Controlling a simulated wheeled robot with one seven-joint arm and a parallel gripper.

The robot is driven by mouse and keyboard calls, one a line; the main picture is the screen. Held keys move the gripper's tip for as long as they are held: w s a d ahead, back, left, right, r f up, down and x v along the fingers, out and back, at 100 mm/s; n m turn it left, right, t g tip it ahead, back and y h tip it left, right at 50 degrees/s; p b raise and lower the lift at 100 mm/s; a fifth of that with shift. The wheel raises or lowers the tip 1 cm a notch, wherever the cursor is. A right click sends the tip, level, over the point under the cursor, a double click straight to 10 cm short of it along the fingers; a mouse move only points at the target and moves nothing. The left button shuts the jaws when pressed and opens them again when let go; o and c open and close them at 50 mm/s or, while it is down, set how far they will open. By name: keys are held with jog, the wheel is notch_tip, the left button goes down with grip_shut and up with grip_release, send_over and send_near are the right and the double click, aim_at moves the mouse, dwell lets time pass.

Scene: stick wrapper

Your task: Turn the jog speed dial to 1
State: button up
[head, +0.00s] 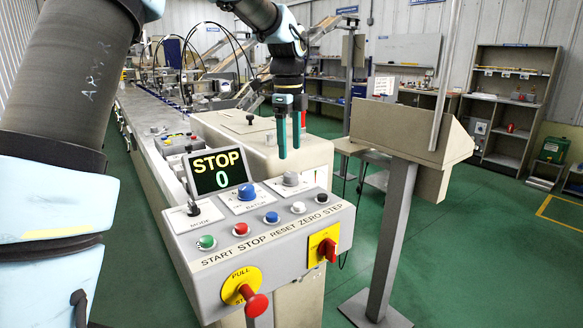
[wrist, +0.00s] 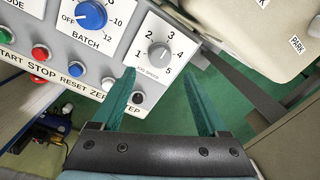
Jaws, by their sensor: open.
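The jog speed dial (wrist: 159,52) is a round grey knob on a white plate marked 1 to 5, with 1 at its left and 5 at its lower right. I cannot tell surely which number its pointer faces. In the head view the jog speed dial (head: 291,178) is at the right end of the panel's upper row. My gripper (head: 289,150) points down above the dial, open and empty. In the wrist view my gripper's (wrist: 159,65) two green fingers reach up to either side of the dial, apart from it.
The blue batch dial (head: 246,192) and black mode knob (head: 193,209) lie left of it. A row of push buttons runs in front. The screen (head: 217,170) reads STOP 0. A red pull knob (head: 256,304) and red rotary switch (head: 327,249) stick out from the front face.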

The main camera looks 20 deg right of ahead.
aim_at(290, 174)
notch_tip(290, 174, down, 7)
jog(key=shift+w+d+f+p, duration=0.1)
jog(key=shift+f+p, duration=0.05)
jog(key=shift+p, duration=0.45)
jog(key=shift+c, duration=0.2)
grip_shut()
